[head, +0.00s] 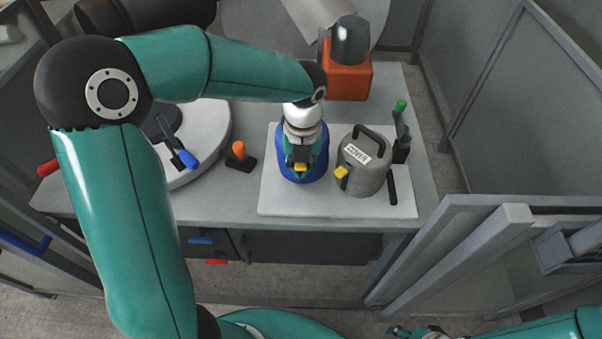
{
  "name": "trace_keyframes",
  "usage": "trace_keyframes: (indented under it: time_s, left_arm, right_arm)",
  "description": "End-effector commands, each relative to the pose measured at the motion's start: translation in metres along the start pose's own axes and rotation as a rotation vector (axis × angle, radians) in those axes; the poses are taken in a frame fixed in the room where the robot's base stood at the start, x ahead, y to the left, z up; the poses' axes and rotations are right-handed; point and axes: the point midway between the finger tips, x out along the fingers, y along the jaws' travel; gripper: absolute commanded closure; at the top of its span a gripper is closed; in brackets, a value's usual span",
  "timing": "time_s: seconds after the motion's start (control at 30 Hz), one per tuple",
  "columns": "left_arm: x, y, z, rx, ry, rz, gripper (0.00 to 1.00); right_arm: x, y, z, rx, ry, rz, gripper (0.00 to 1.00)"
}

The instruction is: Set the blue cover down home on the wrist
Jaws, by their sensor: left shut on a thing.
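The blue cover (318,163) is a rounded blue body with a yellow tab on its front, on or just above the pale board (276,201). My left gripper (300,152) points down over its top and is shut on it, hiding its upper part. I cannot tell whether a gap is left under the cover. The wrist cannot be made out; the cover and my gripper may hide it. My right gripper (415,331) shows only in part at the bottom edge, far from the cover, its fingers unclear.
A grey pot (365,178) with a handle, a "COVER" label and a yellow tab stands close right of the blue cover. A green-knobbed lever (401,135) is beyond it. An orange block (347,82) stands behind. An orange-knobbed lever (239,155) and round white table (212,135) are left.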

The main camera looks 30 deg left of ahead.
Motion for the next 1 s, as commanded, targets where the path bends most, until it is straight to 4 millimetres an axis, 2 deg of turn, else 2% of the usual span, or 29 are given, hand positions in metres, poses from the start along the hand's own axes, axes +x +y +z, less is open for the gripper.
trace_keyframes:
  time_s: [0.03,0.17,0.4,0.43,0.6,0.63,1.0]
  left_arm:
    - [0.009,0.001,0.000,0.000,0.003,0.004,1.00]
    - [0.023,-0.001,0.000,0.000,0.001,0.002,1.00]
    - [0.025,-0.001,0.000,0.000,-0.001,0.000,1.00]
    - [0.025,-0.001,-0.001,0.000,0.001,0.001,0.79]
    - [0.025,-0.001,0.000,0.000,0.000,0.001,0.51]
    - [0.025,-0.001,0.000,0.000,0.000,0.001,0.49]
    - [0.024,-0.001,0.000,0.000,-0.001,0.001,0.49]
  right_arm:
    - [0.001,0.000,0.000,0.000,0.000,0.000,0.50]
    - [0.001,0.000,0.000,0.000,0.000,0.000,0.50]
    - [0.001,0.000,0.000,0.000,0.000,0.000,0.50]
    - [0.001,0.000,0.000,0.000,0.000,0.000,0.50]
    - [0.001,0.000,0.000,0.000,0.000,0.000,0.50]
    - [0.001,0.000,0.000,0.000,0.000,0.000,0.50]
    - [0.001,0.000,0.000,0.000,0.000,0.000,0.50]
